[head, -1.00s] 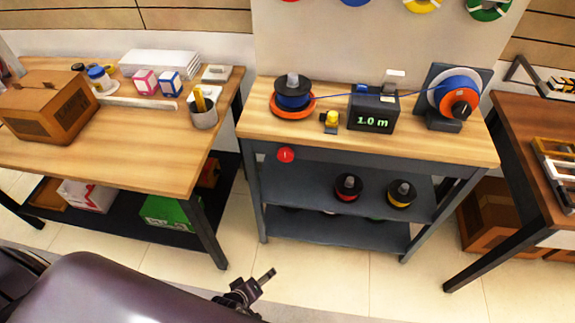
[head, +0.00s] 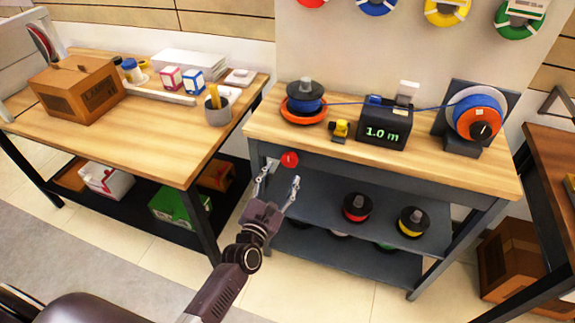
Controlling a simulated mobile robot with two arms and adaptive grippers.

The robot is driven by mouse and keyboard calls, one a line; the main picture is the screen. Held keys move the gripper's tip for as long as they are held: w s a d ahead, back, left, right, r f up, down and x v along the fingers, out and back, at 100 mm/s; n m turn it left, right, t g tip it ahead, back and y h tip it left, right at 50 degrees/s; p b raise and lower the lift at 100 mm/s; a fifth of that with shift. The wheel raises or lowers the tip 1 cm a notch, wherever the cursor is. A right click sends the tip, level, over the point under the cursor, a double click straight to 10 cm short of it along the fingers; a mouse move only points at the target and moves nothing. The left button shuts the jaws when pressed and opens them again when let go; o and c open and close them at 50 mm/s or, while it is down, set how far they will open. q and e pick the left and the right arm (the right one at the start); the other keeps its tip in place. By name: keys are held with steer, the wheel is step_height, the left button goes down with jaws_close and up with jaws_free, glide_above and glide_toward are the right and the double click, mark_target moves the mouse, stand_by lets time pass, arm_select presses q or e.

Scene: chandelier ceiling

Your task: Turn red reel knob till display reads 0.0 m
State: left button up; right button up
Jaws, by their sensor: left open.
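A round red knob (head: 289,159) sits on the front edge of the middle workbench (head: 425,167). The display box (head: 385,124) on the bench reads 1.0 m in green. A blue line runs from a blue spool (head: 304,97) on an orange base, past the display, to the upright reel. My left gripper (head: 280,173) is open and empty, its fingers pointing up just below the red knob, with no clear contact. My right gripper is out of view.
A small yellow-topped device (head: 340,129) stands left of the display. Red (head: 356,207) and yellow (head: 412,222) spools sit on the lower shelf. Floor is free between the tables.

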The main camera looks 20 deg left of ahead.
mark_target(290, 165)
arm_select(q)
steer(key=shift+w+d, duration=0.15)
steer(key=shift+w, duration=2.95)
steer(key=shift+c, duration=0.3)
steer(key=c, duration=1.1)
steer(key=shift+o, duration=0.2)
steer(key=shift+f+m, duration=0.1)
steer(key=shift+m, duration=0.4)
steer(key=m, duration=0.5)
steer(key=shift+d+f+m, duration=0.1)
steer(key=shift+d+m, duration=0.1)
steer(key=shift+m, duration=0.1)
steer(key=m, duration=0.6)
steer(key=shift+f+m, duration=0.2)
steer(key=shift+m, duration=0.1)
steer(key=m, duration=0.6)
steer(key=shift+f, duration=0.25)
steer(key=m, duration=0.3)
steer(key=m+p, duration=0.1)
steer(key=m, duration=0.2)
steer(key=shift+a+f+m, duration=0.15)
steer(key=shift+m, duration=0.15)
